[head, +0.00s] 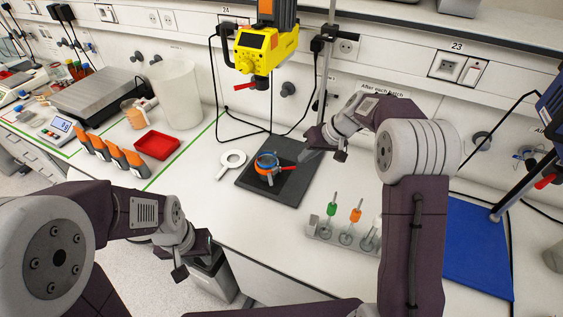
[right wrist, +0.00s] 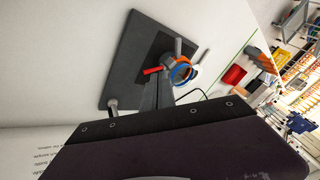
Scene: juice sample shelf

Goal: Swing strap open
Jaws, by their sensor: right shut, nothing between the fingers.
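A round holder (head: 267,163) with blue and orange rings and a red tab (head: 289,167) stands on the dark base plate (head: 245,182) of a stand. In the right wrist view the rings (right wrist: 180,72) and the red tab (right wrist: 152,71) show again, with a pale upright lever beside them. Which part is the strap I cannot tell for sure. My right gripper (head: 305,155) is shut and empty, just right of the holder; in the right wrist view its tip (right wrist: 157,94) looks close to the rings, contact unclear. My left gripper (head: 193,257) hangs low at the table's front edge, away from the holder.
A yellow device (head: 266,48) hangs above the plate. A white ring (head: 231,160) lies left of it. A clear rack (head: 342,238) with several tools stands at front right, near a blue mat (head: 478,250). A red tray (head: 157,145) sits at left.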

